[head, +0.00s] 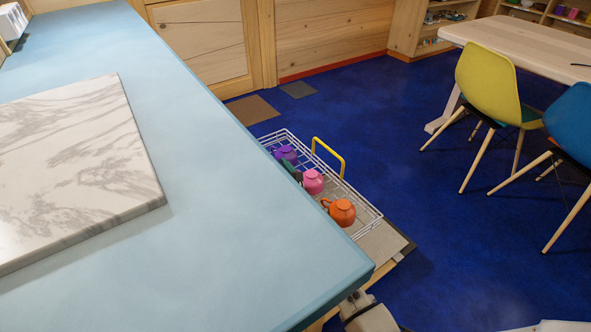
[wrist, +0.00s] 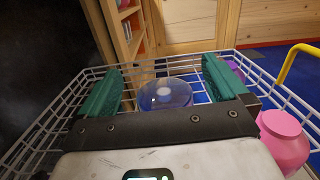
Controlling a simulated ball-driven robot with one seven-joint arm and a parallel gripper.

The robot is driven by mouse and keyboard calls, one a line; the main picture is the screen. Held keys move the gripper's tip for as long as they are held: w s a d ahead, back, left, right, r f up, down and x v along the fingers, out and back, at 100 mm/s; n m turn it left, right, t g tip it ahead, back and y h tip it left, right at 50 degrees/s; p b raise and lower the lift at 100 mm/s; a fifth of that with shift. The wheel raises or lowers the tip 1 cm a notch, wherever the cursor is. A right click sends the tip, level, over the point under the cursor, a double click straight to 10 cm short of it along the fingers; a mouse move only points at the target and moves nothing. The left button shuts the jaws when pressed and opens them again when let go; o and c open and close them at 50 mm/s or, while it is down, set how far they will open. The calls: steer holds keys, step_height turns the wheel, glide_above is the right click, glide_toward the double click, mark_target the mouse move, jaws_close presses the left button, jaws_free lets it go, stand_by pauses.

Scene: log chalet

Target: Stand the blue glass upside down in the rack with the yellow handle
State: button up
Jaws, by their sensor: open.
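The wire rack (head: 365,213) with the yellow handle (head: 328,160) is beyond the counter's right edge in the head view. In the wrist view, the blue glass (wrist: 165,95) is see-through and stands within the rack, its round closed end appearing to face up. Its lower part is hidden by my gripper's body. My gripper (wrist: 162,72) is open, with one green finger on each side of the glass and visible gaps between. In the head view only a dark green bit of my gripper (head: 291,170) shows; the glass is hidden there.
Purple (head: 286,153), pink (head: 313,181) and orange (head: 341,211) cups stand in the rack. The pink cup (wrist: 284,140) is close right of my gripper. The light-blue counter (head: 230,260) holds a marble slab (head: 70,160). Chairs and a table (head: 540,50) stand at the right; blue floor between is clear.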

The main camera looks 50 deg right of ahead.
steer(key=s+a+r+p, duration=0.3)
steer(key=s+r+p, duration=0.6)
steer(key=s, duration=0.4)
steer(key=shift+s+a+r, duration=0.3)
steer(key=shift+a+r, duration=0.1)
steer(key=shift+r, duration=0.1)
